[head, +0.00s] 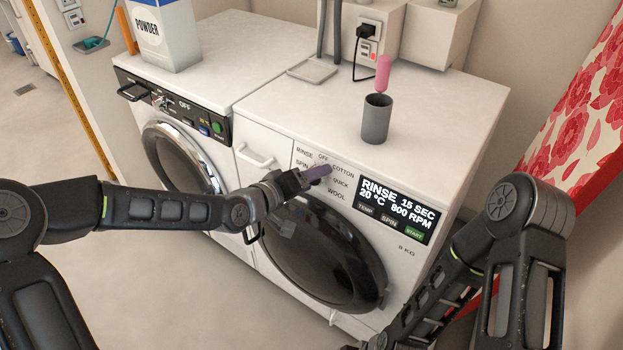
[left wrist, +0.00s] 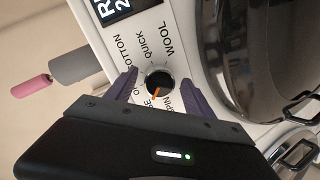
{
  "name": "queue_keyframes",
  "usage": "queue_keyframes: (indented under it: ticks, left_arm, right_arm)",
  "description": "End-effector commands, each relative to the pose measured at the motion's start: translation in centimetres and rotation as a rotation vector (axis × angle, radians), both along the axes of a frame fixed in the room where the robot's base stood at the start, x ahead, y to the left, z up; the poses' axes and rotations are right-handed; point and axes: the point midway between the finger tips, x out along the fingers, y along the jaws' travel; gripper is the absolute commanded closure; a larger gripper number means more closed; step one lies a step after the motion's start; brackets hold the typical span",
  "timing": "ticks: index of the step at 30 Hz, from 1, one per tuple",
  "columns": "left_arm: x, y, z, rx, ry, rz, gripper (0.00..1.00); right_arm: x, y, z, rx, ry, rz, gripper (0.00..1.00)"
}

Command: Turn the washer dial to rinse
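The washer (head: 453,109) is white with a round black glass door. Its dial (left wrist: 157,80) is dark with an orange pointer and sits in a ring of labels. In the left wrist view the pointer aims down and slightly left, toward the partly hidden RINSE label. The washer's display (head: 395,208) reads RINSE, 15 SEC, 20 °C. My left gripper (head: 318,174) is at the dial and hides most of it in the head view. In the left wrist view its purple fingers stand open on either side of the dial, with visible gaps. My right gripper is out of view.
A second machine (head: 205,85) stands to the left with a POWDER box (head: 168,40) on top. A grey cup (head: 376,122) with a pink item (head: 383,72) stands on the washer. A red floral board (head: 590,110) is at the right.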

Motion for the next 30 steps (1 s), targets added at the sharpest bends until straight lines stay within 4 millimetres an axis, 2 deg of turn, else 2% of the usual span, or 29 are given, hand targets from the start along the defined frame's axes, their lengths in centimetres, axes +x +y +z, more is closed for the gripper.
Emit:
queue_keyframes:
  ticks: [11,24,30]
  left_arm:
    - [-0.3,0.3,0.3,-0.001,-0.001,0.000,0.36]
    - [-4.4,4.1,2.5,0.000,0.000,0.004,0.36]
    - [-5.5,4.8,2.8,-0.001,0.000,0.001,0.36]
  right_arm:
    - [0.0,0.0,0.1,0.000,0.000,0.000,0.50]
    - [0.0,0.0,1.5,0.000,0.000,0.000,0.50]
    - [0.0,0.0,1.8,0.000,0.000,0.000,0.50]
